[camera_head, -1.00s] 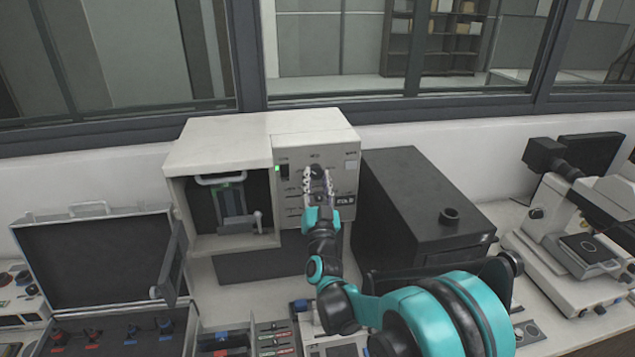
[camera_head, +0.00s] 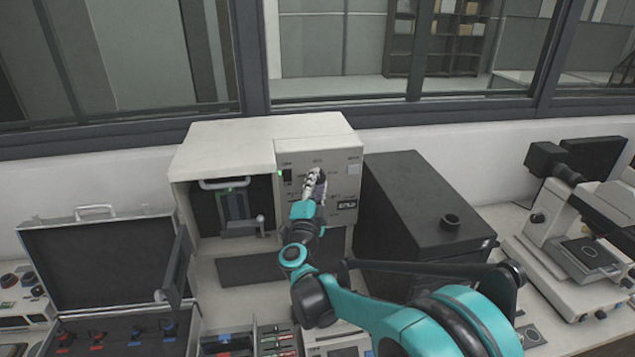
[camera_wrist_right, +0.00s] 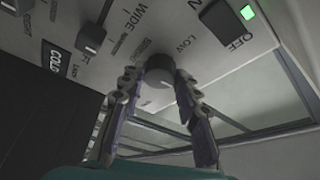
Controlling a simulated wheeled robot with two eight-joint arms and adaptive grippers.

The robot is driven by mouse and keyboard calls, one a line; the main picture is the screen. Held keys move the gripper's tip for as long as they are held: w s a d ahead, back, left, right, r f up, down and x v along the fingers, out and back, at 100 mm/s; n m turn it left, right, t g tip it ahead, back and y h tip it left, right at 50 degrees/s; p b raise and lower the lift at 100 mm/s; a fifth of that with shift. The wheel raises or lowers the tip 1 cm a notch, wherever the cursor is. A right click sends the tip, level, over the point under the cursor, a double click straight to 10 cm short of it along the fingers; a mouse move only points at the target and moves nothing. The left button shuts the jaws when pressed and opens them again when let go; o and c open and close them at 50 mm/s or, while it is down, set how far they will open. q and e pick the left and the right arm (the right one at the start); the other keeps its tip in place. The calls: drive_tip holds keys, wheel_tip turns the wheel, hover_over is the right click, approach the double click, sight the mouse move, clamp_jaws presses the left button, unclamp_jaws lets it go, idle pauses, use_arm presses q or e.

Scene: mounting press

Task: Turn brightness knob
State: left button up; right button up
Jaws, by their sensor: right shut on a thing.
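The white press unit (camera_head: 225,145) stands against the wall with a control panel (camera_head: 344,145) on its right front. My right gripper (camera_head: 315,181) is at the panel's upper middle and hides the knob there in the head view. In the right wrist view, a dark round knob (camera_wrist_right: 157,76) sits between the fingertips of my right gripper (camera_wrist_right: 159,82), which is shut on it. A "LOW" label is printed beside this knob; I cannot read a brightness label. My left gripper is in neither view.
A lit green light (camera_wrist_right: 247,13) and a black switch (camera_wrist_right: 226,20) marked "OFF" are near the knob. A smaller knob (camera_wrist_right: 91,38) is on the other side. A black box (camera_head: 420,200) stands right of the press, an open case (camera_head: 100,260) left.

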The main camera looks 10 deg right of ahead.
drive_tip(key=shift+m, duration=0.6)
drive_tip(key=o, duration=1.2)
drive_tip(key=shift+c, duration=0.2)
drive_tip(key=shift+s, duration=0.1)
drive_tip(key=v, duration=1.1)
drive_tip(key=shift+s+a, duration=0.2)
drive_tip(key=shift+s, duration=0.2)
drive_tip(key=shift+r, duration=0.15)
